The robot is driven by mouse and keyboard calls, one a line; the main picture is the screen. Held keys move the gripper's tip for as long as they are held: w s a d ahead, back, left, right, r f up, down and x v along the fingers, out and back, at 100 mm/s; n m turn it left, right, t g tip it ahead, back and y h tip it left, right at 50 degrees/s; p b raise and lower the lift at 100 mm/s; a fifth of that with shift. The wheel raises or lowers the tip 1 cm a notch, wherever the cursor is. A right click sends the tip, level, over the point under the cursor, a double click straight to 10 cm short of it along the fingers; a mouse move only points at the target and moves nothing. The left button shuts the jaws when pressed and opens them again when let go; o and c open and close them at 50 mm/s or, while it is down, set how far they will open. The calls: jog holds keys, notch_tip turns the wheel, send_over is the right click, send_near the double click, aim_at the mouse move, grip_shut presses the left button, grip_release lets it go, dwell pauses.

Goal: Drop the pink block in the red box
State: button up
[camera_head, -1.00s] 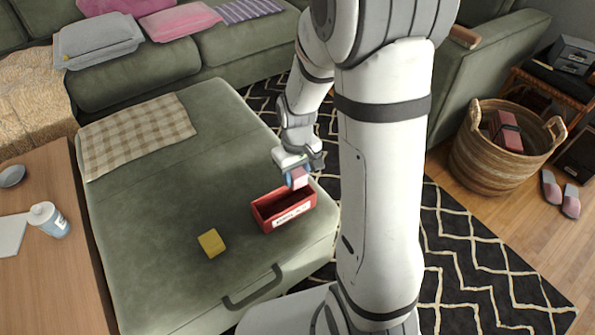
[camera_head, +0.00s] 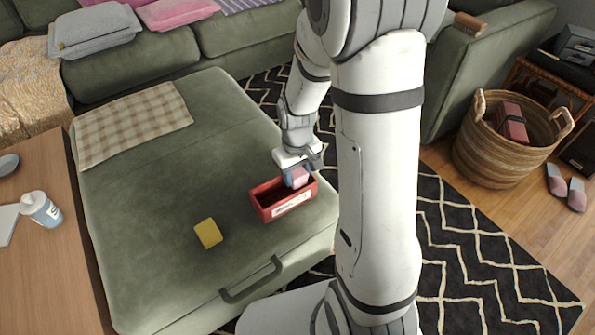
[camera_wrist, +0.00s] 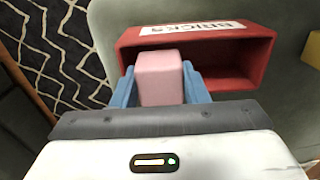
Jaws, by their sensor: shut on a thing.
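The pink block (camera_wrist: 160,76) is held between the blue fingers of my gripper (camera_wrist: 158,86) in the wrist view. The red box (camera_wrist: 232,60), with a white label reading "BRICKS", lies just beyond the block there. In the head view the red box (camera_head: 283,207) stands on the green ottoman (camera_head: 150,220). My gripper (camera_head: 297,180) is shut on the pink block (camera_head: 299,176) at the box's opening, near its right end. The block's lower part is partly hidden by the fingers and box wall.
A yellow block (camera_head: 208,233) lies on the ottoman left of the red box. A checkered cloth (camera_head: 130,122) covers its far left part. A wooden table (camera_head: 55,265) with a bottle (camera_head: 41,209) is at left. A wicker basket (camera_head: 500,150) stands at right.

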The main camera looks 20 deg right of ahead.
jog(key=o, duration=1.1)
jog(key=shift+c, duration=0.2)
jog(key=shift+r+p, duration=1.5)
jog(key=shift+r, duration=2.4)
